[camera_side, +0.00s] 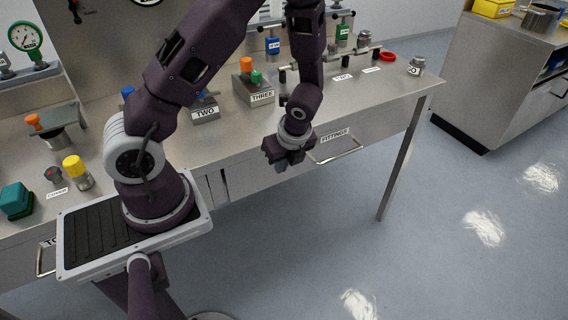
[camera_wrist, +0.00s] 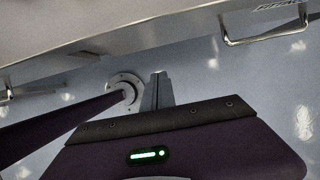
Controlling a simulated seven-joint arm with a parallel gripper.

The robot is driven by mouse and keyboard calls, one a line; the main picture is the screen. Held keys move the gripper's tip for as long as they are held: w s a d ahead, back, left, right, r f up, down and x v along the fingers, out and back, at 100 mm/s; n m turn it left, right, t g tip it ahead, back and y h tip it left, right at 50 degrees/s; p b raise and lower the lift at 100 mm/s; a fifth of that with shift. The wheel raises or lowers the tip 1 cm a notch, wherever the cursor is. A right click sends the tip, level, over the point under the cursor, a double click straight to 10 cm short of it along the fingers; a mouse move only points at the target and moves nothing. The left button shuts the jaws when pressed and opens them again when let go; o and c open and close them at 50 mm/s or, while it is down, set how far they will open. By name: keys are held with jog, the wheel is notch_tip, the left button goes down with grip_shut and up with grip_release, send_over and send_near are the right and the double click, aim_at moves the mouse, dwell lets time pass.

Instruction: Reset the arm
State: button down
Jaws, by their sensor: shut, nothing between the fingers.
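My gripper (camera_side: 287,158) hangs from my purple arm in front of the bench's front edge, close to the drawer labelled FITTINGS in the side view. Its fingers are together and hold nothing. In the wrist view the shut fingers of my gripper (camera_wrist: 159,88) show at the middle, above the dark gripper body with a green light. The floor and my own base lie behind them there. The arm is bent, with the forearm hanging down over the bench front.
The steel bench (camera_side: 395,95) carries several labelled blocks, including the THREE block (camera_side: 254,92) and the TWO block (camera_side: 205,112). The drawer handle (camera_side: 338,152) sticks out beside my gripper; it also shows in the wrist view (camera_wrist: 262,38). The floor (camera_side: 450,230) at right is clear.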

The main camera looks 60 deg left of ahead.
jog(key=s+d+r+n+t, duration=0.25)
jog(key=r+n, duration=0.65)
jog(key=r, duration=0.8)
jog(key=s+d+r+n+t+h, duration=0.3)
jog(key=s+d+r+n+h, duration=0.1)
jog(key=s+d+r+n, duration=0.5)
jog(key=s, duration=0.2)
jog(key=shift+s+r, duration=0.35)
jog(key=shift+r, duration=0.05)
